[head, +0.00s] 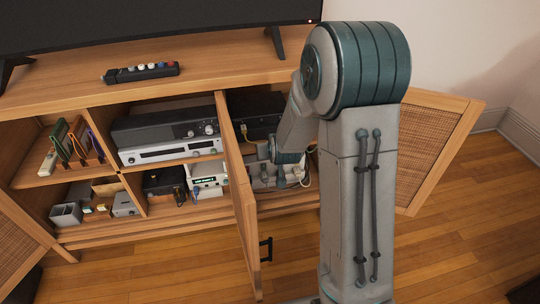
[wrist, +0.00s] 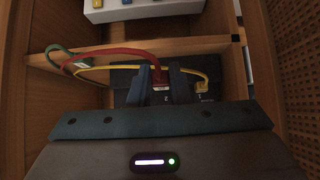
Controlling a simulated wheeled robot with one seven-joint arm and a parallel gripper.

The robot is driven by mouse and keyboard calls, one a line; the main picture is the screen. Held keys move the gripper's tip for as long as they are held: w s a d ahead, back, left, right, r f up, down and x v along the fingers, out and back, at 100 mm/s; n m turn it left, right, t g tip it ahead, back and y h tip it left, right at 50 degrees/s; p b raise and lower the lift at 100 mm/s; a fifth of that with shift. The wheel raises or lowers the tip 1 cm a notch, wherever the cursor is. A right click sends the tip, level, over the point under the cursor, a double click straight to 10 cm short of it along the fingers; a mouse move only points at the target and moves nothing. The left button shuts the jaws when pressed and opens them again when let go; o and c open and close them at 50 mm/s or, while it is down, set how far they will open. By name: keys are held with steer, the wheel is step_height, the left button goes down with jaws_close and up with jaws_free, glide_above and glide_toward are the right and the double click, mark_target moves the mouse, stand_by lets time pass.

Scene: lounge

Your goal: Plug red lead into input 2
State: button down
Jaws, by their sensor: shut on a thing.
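In the wrist view, my gripper (wrist: 160,77) is shut on the plug of the red lead (wrist: 110,53), with a blue-grey finger on each side of the plug. The red lead arches from the plug to the left. The plug is at a dark box (wrist: 123,79) behind the fingers. In the head view, my gripper (head: 290,158) reaches into the right cabinet compartment, where the red lead cannot be made out.
A yellow lead (wrist: 188,70) runs behind the fingers to the box's right side. A green lead (wrist: 59,50) loops at left. A white box with coloured parts (wrist: 140,9) lies beyond a wooden edge. An open cabinet door (head: 237,190) stands left of my arm.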

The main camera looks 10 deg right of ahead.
mark_target(263, 130)
steer(key=shift+w+a, duration=0.15)
steer(key=shift+w, duration=0.45)
steer(key=w+p, duration=0.2)
steer(key=w, duration=0.5)
steer(key=shift+w+f+b, duration=0.1)
steer(key=shift+w+b, duration=0.4)
steer(key=shift+w, duration=0.6)
stand_by(1.3)
steer(key=c, duration=1.3)
jaws_free()
steer(key=shift+o, duration=0.2)
steer(key=p+v, duration=0.3)
steer(key=v, duration=1)
steer(key=shift+s+r, duration=0.25)
steer(key=shift+s, duration=0.05)
steer(key=shift+r, duration=0.15)
